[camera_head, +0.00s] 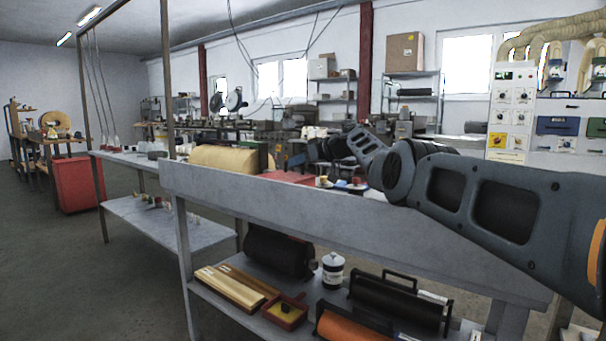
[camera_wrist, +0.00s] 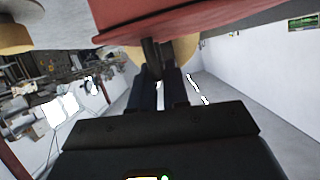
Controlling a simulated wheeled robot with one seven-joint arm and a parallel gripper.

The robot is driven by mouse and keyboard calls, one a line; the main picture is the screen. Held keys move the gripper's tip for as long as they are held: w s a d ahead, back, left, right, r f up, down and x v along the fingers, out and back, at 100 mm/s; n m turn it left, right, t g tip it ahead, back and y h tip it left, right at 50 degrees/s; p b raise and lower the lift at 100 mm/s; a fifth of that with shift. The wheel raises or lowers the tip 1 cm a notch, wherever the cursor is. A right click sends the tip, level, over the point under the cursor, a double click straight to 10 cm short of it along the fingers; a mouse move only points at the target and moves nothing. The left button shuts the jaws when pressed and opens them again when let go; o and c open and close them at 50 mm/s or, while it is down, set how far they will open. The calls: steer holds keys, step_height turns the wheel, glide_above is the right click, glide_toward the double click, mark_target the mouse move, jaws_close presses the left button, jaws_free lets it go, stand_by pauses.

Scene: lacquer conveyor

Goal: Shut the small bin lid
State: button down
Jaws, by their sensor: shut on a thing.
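In the wrist view my gripper (camera_wrist: 158,75) has its two dark fingers close together, shut on a short dark handle (camera_wrist: 151,55). The handle stands against a broad red panel (camera_wrist: 205,20) that fills the top of that view. I cannot tell for sure that this panel is the small bin lid, or how far it is tilted. In the head view my arm reaches over the grey bench, and a flat red surface (camera_head: 290,177) shows near its far end. The bin's opening is hidden.
A beige roll (camera_head: 225,158) lies on the bench to the left. The shelf below holds a white jar (camera_head: 333,270), a black roller (camera_head: 395,300) and wooden strips (camera_head: 232,287). A large red bin (camera_head: 80,185) stands on the floor at left, with open floor in front.

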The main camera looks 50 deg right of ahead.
steer(key=shift+s+d+f+b, duration=0.3)
steer(key=shift+s+f+b, duration=0.15)
steer(key=shift+f, duration=0.2)
steer(key=c, duration=1.2)
jaws_free()
steer(key=shift+r, duration=0.1)
steer(key=shift+w+r, duration=0.15)
steer(key=shift+a, duration=0.1)
